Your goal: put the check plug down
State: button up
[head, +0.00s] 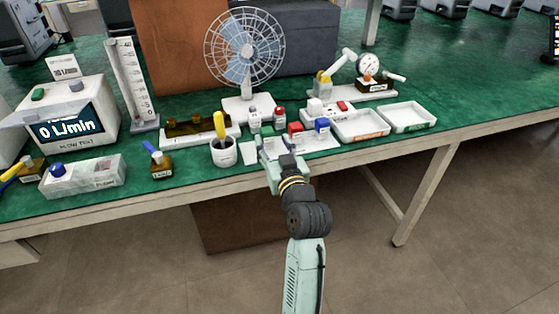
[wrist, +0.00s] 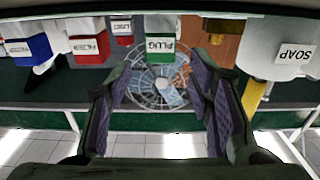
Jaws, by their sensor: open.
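The check plug, a small white block with a green cap and an upside-down PLUG label, shows in the wrist view (wrist: 160,53). My gripper (head: 279,150) is open at the mat's near side. In the wrist view its two fingers (wrist: 163,75) are spread wide, one on each side of the plug, with visible gaps. The wrist view is upside down. I cannot tell how deep the plug lies between the fingers.
A red-capped block (head: 295,128) and a blue-capped block (head: 322,125) stand close to the right. A white SOAP cup (head: 223,154) with a yellow-handled tool is close left. A fan (head: 245,55) stands behind. White trays (head: 407,117) are at right; the table's front edge is near.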

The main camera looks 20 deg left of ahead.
jog(key=b+v, duration=0.1)
jog(key=v, duration=0.5)
jog(key=shift+s, duration=0.15)
